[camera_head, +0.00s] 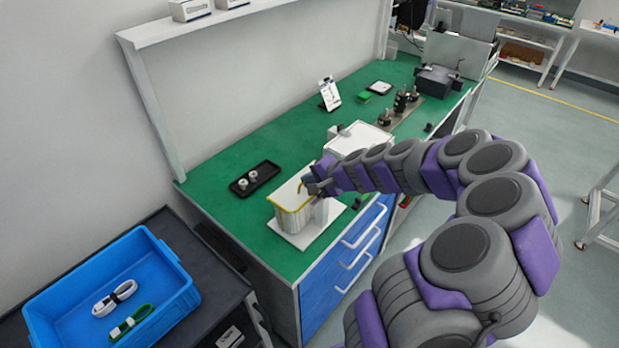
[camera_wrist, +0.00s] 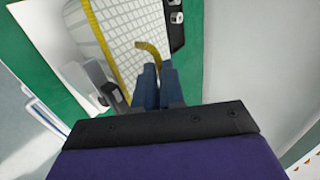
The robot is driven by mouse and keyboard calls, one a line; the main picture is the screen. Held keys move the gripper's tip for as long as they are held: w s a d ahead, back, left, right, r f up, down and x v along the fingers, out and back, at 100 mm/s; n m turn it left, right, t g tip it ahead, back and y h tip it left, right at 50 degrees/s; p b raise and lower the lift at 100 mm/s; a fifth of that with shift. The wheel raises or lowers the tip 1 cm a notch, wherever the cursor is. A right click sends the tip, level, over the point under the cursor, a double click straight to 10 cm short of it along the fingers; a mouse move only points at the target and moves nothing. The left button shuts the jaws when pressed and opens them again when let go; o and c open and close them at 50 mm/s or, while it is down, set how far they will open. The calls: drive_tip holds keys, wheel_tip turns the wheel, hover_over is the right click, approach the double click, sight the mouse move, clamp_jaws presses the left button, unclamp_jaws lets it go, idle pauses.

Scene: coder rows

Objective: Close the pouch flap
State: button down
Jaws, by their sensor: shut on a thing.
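The pouch (camera_head: 290,219) is pale with yellow edging and stands on a white plate (camera_head: 296,241) on the green bench. In the wrist view a white grid-patterned panel of the pouch (camera_wrist: 125,22) shows, with a yellow band along its left edge. A curved yellow tab (camera_wrist: 148,48) rises from this panel to my fingertips. My gripper (camera_head: 310,185) is at the pouch's upper right side. In the wrist view my gripper (camera_wrist: 158,70) is shut on the yellow tab. I cannot tell how far the flap is from the pouch's opening, as my gripper covers part of it.
A black tray (camera_head: 255,180) with small metal parts lies left of the pouch. A white box (camera_head: 358,141) stands behind my gripper. A grey metal bracket (camera_wrist: 102,85) is close to my fingers. A blue crate (camera_head: 160,275) with cables sits on a dark cart at lower left.

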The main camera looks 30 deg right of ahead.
drive_tip(key=shift+s+f, duration=0.1)
drive_tip(key=shift+f, duration=0.2)
drive_tip(key=c, duration=1.2)
unclamp_jaws()
drive_tip(key=shift+r, duration=0.1)
drive_tip(key=p+v, duration=0.3)
drive_tip(key=v, duration=1.4)
drive_tip(key=shift+s+d+r, duration=0.1)
drive_tip(key=shift+d, duration=0.05)
